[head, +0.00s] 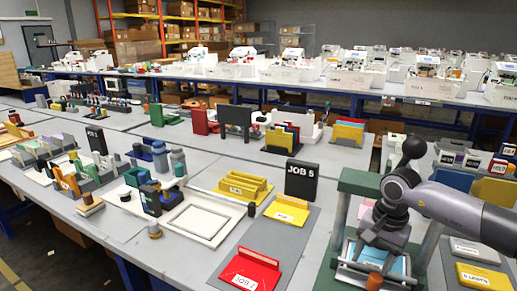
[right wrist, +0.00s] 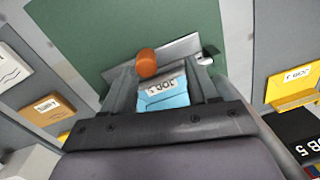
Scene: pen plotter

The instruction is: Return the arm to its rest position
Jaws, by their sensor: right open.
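My right gripper (head: 378,238) hangs over the green-framed press (head: 342,215) at the right front, and its arm comes in from the right. In the right wrist view its fingers (right wrist: 160,88) are apart. A light blue piece with a JOB label (right wrist: 165,95) shows between and beyond them. I cannot tell whether the fingers touch it. The blue piece also shows in the head view (head: 398,265), partly hidden by the gripper. An orange knob (right wrist: 147,62) shows near the left finger, and in the head view at the front of the press (head: 374,282). My left gripper is out of view.
A black JOB 5 sign (head: 301,181) stands left of the press. A red JOB block (head: 249,272) and a yellow block (head: 288,210) lie on grey mats nearby. Yellow labelled boxes (head: 485,276) sit at the right. A black ball (head: 414,146) rises beside my arm.

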